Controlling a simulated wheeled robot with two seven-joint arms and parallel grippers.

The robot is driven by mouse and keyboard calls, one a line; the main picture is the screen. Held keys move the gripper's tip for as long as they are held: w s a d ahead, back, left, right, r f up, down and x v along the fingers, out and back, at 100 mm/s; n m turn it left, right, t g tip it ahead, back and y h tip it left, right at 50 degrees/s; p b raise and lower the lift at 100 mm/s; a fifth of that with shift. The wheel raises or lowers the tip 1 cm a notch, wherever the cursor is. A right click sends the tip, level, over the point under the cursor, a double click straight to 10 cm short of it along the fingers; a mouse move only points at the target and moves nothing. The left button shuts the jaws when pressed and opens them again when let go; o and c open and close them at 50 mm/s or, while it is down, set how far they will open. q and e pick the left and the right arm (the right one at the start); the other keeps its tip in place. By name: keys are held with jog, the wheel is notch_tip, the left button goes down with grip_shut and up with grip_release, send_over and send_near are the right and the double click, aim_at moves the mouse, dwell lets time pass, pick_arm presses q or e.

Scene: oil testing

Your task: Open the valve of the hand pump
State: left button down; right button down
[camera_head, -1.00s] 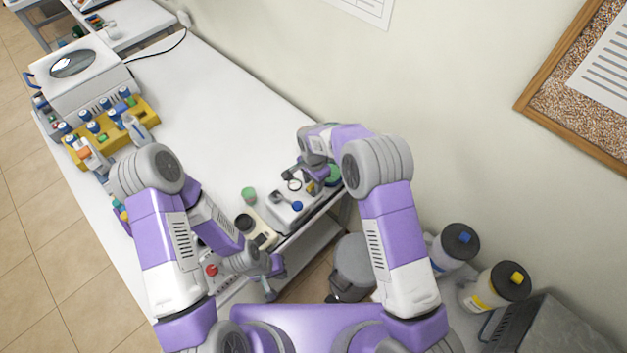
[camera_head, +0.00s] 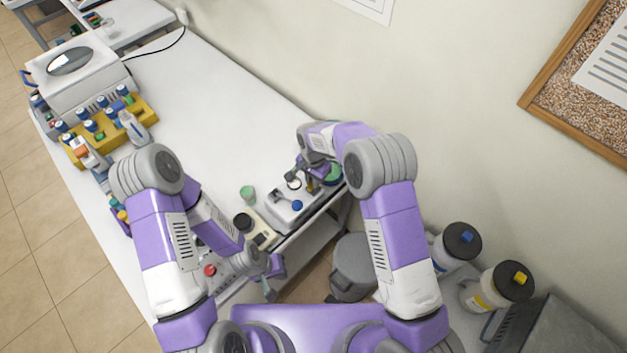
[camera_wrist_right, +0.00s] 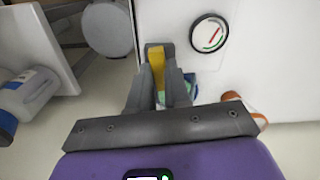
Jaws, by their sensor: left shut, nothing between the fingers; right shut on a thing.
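The hand pump (camera_head: 284,210) is a white box near the table's right edge, with a round gauge and a blue knob on its top. In the right wrist view its gauge (camera_wrist_right: 209,34) has a white face and a red needle. Its valve has a yellow lever (camera_wrist_right: 157,70), which stands between the fingers of my right gripper (camera_wrist_right: 158,88). That gripper is shut on the lever; its fingers partly cover it. In the head view my right gripper (camera_head: 309,184) is at the pump's far right side. My left gripper (camera_head: 270,292) is shut and empty, low beside the table's front edge.
A green-topped cup (camera_head: 248,194) and a beige device with a black knob (camera_head: 243,222) stand beside the pump. A yellow rack (camera_head: 104,128) of bottles and a white machine (camera_head: 80,80) are at the left. The table's middle is clear. A grey bin (camera_head: 353,265) stands below.

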jog(key=n+b, duration=0.2)
jog(key=n, duration=0.1)
jog(key=shift+a+n, duration=0.1)
jog(key=shift+n, duration=0.3)
jog(key=n+b, duration=0.1)
jog(key=n, duration=0.2)
jog(key=n+b, duration=0.1)
jog(key=n, duration=0.4)
jog(key=shift+r, duration=0.1)
jog(key=n, duration=0.4)
jog(key=shift+w+b, duration=0.1)
jog(key=shift+b, duration=0.2)
jog(key=shift+r+n, duration=0.1)
jog(key=shift+n, duration=0.2)
jog(key=c, duration=1.1)
grip_release()
notch_tip(320, 180, up, 7)
jog(key=shift+r, duration=0.2)
